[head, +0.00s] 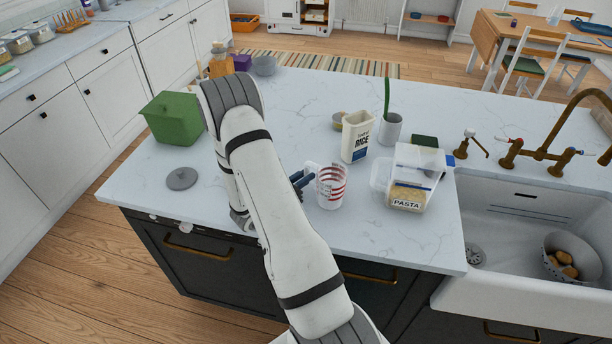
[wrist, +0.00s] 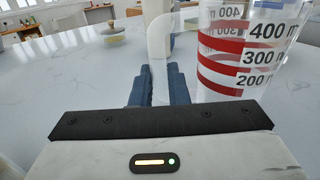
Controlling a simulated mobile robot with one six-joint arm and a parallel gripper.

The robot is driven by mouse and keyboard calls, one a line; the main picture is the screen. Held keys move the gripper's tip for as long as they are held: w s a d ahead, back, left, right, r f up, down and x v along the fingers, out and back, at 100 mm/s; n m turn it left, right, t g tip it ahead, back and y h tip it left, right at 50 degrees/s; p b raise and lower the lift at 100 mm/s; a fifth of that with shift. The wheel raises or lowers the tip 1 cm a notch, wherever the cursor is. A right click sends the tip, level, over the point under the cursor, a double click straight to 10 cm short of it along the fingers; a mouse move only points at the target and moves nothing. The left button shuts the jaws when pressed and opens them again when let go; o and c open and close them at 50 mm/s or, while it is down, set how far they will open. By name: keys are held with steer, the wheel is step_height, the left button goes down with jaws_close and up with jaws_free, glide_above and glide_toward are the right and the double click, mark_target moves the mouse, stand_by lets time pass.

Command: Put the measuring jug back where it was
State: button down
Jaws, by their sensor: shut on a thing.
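The measuring jug (head: 331,188) is clear with red bands and stands upright at the worktop's front middle in the head view. It fills the right of the wrist view (wrist: 250,55), where its 200, 300 and 400 marks show. My gripper (head: 302,182) is at the jug's left side, shut on its clear handle. In the wrist view the blue fingers of my gripper (wrist: 160,85) close around the lower part of the handle (wrist: 158,50). I cannot tell whether the jug's base touches the worktop.
On the worktop (head: 250,215), a rice container (head: 357,136) stands behind the jug and a pasta container (head: 413,180) to its right. A green box (head: 173,119) and a grey lid (head: 181,178) are at the left. The sink (head: 520,225) is at the right.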

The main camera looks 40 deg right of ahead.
steer(key=shift+f, duration=0.2)
steer(key=c, duration=1.4)
jaws_free()
steer(key=shift+r, duration=0.1)
